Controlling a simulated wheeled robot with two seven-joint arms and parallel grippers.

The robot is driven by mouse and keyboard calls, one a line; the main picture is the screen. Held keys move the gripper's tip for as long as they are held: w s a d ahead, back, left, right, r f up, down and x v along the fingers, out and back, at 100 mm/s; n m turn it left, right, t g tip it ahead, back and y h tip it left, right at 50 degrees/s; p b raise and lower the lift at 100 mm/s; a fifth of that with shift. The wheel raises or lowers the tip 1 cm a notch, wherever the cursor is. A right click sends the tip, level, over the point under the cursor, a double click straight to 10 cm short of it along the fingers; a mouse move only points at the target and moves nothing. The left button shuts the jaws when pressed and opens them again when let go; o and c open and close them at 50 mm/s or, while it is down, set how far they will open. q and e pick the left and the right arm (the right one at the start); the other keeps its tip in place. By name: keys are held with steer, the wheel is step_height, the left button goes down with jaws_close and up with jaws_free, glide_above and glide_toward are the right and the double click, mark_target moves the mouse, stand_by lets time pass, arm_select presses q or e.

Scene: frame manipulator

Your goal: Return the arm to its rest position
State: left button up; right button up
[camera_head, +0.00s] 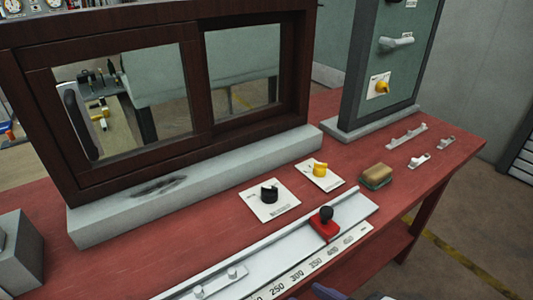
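Neither of my grippers shows clearly in the head view. A small dark bluish shape (328,292) cuts into the bottom edge, with a pale bit beside it; I cannot tell what it is. The red table (110,262) carries a dark brown window frame (194,85) with two panes on a grey base (100,226). In front lies a white rail with a number scale (318,262), and a red slider with a black knob (325,224) sits on it.
Plates with a black knob (269,194) and a yellow knob (320,168) lie behind the rail. A brown-and-green block (376,176) and small metal handles (407,135) lie to the right. A green panel with a handle (396,43) and yellow knob (382,87) stands behind. A grey block (20,255) is at left.

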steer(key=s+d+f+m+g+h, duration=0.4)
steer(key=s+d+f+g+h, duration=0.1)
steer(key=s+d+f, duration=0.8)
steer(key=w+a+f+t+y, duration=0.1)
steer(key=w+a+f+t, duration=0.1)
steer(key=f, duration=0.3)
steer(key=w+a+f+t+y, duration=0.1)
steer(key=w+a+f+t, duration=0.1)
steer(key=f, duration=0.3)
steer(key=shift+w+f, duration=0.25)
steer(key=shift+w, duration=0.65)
